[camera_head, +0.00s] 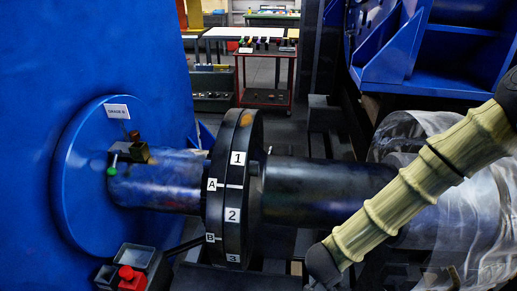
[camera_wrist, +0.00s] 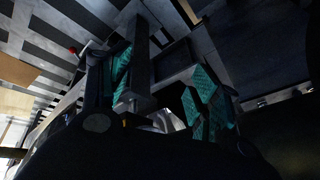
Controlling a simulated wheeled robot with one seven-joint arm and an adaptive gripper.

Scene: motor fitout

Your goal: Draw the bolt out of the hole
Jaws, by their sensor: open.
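A dark flange coupling (camera_head: 246,215) stands upright on the shaft in the head view. It carries white labels 1, 2 and 3 on one disc and A and B on the other. I cannot clearly make out a bolt or its hole in either view. In the wrist view my gripper (camera_wrist: 165,88) is open, with teal-padded fingers spread to left and right. A small shiny metal shape (camera_wrist: 163,120) shows low between the fingers; I cannot tell what it is. In the head view my arm reaches down to the bottom edge, right of the coupling, and the gripper is out of sight.
The dark shaft (camera_head: 315,190) runs right from the coupling. A blue housing (camera_head: 60,60) fills the left. A red trolley (camera_head: 265,97) and a blue machine (camera_head: 430,75) stand behind.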

